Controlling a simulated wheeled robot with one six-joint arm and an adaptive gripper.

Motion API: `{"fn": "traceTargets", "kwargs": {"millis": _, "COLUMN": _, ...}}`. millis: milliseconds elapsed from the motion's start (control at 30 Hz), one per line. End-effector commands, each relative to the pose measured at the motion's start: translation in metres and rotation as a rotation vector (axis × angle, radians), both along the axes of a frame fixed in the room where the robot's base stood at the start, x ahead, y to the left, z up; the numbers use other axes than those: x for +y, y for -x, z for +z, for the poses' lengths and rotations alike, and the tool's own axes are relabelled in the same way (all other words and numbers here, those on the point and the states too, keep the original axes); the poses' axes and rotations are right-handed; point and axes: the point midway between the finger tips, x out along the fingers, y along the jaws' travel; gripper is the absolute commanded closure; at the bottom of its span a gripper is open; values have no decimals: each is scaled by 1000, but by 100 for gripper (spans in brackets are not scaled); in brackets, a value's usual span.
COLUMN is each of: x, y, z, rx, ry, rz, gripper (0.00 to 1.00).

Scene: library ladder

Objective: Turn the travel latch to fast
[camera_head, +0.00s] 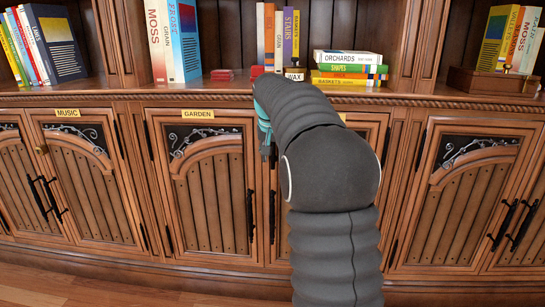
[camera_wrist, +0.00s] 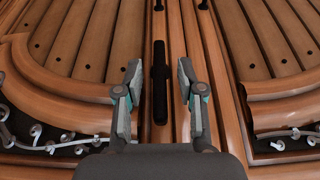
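No part that I can clearly identify as the travel latch shows in either view. My gripper (camera_wrist: 158,82) is open, with its two grey and teal fingers apart. In the head view my gripper (camera_head: 265,130) is in front of the upper middle of the garden cabinet, largely hidden by my arm. In the wrist view a black upright bar (camera_wrist: 160,95) on the wood strip between two doors shows between the fingertips. I cannot tell whether it is a latch or a fitting, and nothing is seen gripped.
Wooden cabinet doors (camera_head: 210,195) with black handles (camera_head: 250,215) span the front. A strip of wooden floor (camera_head: 90,292) is clear.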

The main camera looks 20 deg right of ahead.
Motion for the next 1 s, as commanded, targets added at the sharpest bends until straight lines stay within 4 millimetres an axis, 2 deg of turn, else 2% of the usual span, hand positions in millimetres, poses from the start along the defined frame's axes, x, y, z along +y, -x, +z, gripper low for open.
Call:
{"fn": "traceTargets", "kwargs": {"millis": 233, "x": 0, "y": 0, "z": -1, "rx": 0, "ry": 0, "rz": 0, "gripper": 61}}
{"fn": "traceTargets", "kwargs": {"millis": 267, "x": 0, "y": 0, "z": -1, "rx": 0, "ry": 0, "rz": 0, "gripper": 64}}
{"fn": "traceTargets", "kwargs": {"millis": 400, "x": 0, "y": 0, "z": -1, "rx": 0, "ry": 0, "rz": 0, "gripper": 99}}
{"fn": "traceTargets", "kwargs": {"millis": 733, "x": 0, "y": -1, "z": 0, "rx": 7, "ry": 10, "rz": 0, "gripper": 100}}
{"fn": "traceTargets", "kwargs": {"millis": 1000, "x": 4, "y": -3, "z": 2, "rx": 65, "ry": 102, "rz": 2, "gripper": 100}}
